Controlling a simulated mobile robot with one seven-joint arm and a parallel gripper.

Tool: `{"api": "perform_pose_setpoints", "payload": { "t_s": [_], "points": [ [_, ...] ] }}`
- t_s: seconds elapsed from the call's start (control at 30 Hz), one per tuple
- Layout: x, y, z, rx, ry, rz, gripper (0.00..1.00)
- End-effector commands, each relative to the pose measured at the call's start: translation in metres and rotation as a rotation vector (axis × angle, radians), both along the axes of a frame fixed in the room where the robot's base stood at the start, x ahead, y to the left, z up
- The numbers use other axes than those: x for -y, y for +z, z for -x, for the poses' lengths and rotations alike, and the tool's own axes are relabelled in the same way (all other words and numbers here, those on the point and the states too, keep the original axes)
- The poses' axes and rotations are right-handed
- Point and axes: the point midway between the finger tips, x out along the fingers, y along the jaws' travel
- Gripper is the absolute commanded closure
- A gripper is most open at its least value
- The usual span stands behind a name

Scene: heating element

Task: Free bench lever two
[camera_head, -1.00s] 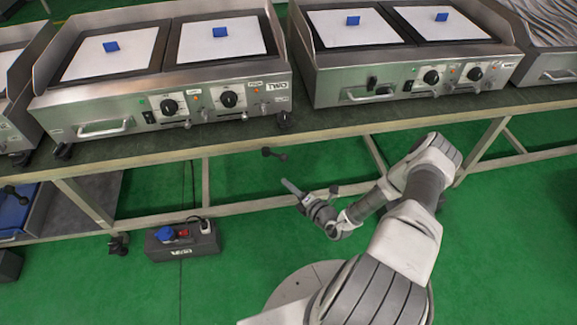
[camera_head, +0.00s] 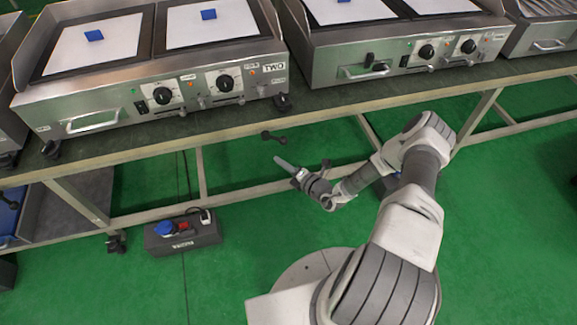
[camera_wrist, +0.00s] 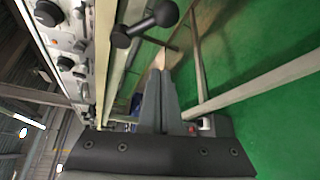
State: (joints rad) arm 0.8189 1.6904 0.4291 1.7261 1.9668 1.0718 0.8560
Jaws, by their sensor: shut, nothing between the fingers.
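A black bench lever (camera_head: 272,137) with a knob end sits at the front edge of the bench, below the griddle marked TWO (camera_head: 205,95). In the wrist view the same lever (camera_wrist: 148,24) shows as a black bar with rounded ends, close ahead at the top. My gripper (camera_head: 278,160) is shut and empty, just below and in front of the lever in the head view. In the wrist view my gripper's fingers (camera_wrist: 160,62) point up toward the lever, with a visible gap. Whether the fingers line up in depth with the lever is hard to tell.
The bench (camera_head: 330,108) runs across, with a second griddle (camera_head: 400,60) to the right. A metal rail (camera_head: 250,198) runs below the bench. A dark power box (camera_head: 183,233) stands on the green floor. The floor at right is clear.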

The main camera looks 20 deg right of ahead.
Motion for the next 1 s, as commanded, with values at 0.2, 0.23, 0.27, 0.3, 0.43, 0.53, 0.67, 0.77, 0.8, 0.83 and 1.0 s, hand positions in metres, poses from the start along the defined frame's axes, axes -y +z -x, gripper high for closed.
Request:
{"api": "perform_pose_setpoints", "payload": {
  "t_s": [0.2, 0.23, 0.27, 0.3, 0.43, 0.53, 0.67, 0.77, 0.8, 0.83, 1.0],
  "points": [
    [-0.024, -0.011, -0.041, 0.001, 0.003, 0.001, 1.0],
    [-0.027, -0.012, -0.046, 0.002, 0.002, 0.001, 1.0],
    [-0.02, -0.009, -0.048, 0.003, -0.001, 0.003, 1.0],
    [-0.011, -0.006, -0.049, 0.003, -0.003, 0.005, 1.0],
    [0.003, 0.0, -0.051, 0.002, 0.0, 0.001, 1.0],
    [0.009, 0.003, -0.052, 0.001, -0.001, 0.001, 1.0],
    [0.012, 0.004, -0.052, -0.001, 0.0, 0.001, 1.0],
    [0.013, 0.005, -0.052, -0.001, 0.0, 0.0, 1.0],
    [0.012, 0.004, -0.052, 0.0, 0.0, -0.001, 1.0],
    [0.012, 0.004, -0.052, 0.0, 0.0, 0.0, 1.0],
    [0.016, 0.008, -0.053, 0.001, -0.001, 0.001, 1.0]
  ]
}}
